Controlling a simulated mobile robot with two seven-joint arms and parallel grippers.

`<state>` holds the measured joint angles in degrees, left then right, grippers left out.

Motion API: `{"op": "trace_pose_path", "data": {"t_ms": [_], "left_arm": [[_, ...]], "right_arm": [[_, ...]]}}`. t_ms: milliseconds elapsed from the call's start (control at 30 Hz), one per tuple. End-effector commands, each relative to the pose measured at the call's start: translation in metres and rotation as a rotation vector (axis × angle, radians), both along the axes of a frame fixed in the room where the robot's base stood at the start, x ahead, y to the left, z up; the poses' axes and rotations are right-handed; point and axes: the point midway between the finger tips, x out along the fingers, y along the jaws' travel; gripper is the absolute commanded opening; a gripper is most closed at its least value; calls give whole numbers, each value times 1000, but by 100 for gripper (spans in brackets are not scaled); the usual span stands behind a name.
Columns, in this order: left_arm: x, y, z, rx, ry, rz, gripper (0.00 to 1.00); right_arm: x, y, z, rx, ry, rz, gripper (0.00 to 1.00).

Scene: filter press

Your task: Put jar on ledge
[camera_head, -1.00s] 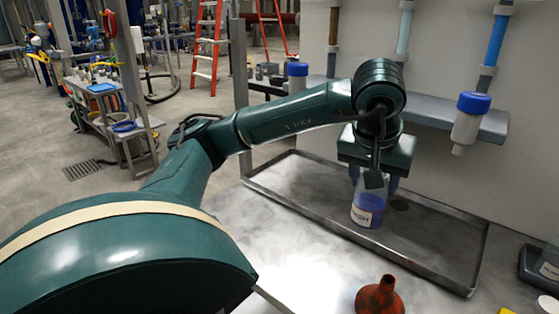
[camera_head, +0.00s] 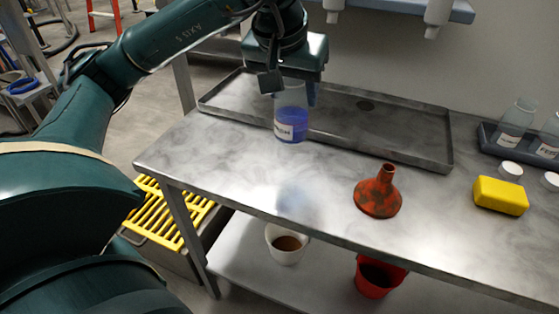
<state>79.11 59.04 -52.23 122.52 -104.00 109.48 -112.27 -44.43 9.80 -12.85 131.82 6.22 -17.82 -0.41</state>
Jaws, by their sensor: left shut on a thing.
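The jar (camera_head: 290,112) is clear, holds blue-purple liquid and has a white label. My left gripper (camera_head: 289,84) is shut on its upper part from above and hides its top. The jar is upright, at the front edge of the shallow metal tray (camera_head: 385,127); I cannot tell whether its base touches the table. The grey wall ledge (camera_head: 400,8) shows only in part at the top of the view. My right gripper is out of view.
An orange-red funnel (camera_head: 378,193) and a yellow sponge (camera_head: 500,195) are on the metal table (camera_head: 290,192). A dark tray at right holds more jars (camera_head: 515,125), with white lids (camera_head: 510,170) nearby. A white bucket (camera_head: 286,243) and red bucket (camera_head: 377,275) are below.

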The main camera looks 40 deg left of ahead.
Motion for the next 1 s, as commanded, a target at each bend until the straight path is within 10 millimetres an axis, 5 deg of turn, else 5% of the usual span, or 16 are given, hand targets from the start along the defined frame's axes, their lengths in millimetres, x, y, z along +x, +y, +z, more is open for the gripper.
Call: {"op": "trace_pose_path", "data": {"t_ms": [200, 700, 1000], "left_arm": [[-1, 1, -42, 2, 7, 2, 20], [-1, 1, -93, 2, 3, 2, 20], [0, 0, -96, 0, 1, 1, 20]], "right_arm": [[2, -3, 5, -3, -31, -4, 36], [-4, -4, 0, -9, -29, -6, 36], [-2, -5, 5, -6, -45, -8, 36]]}}
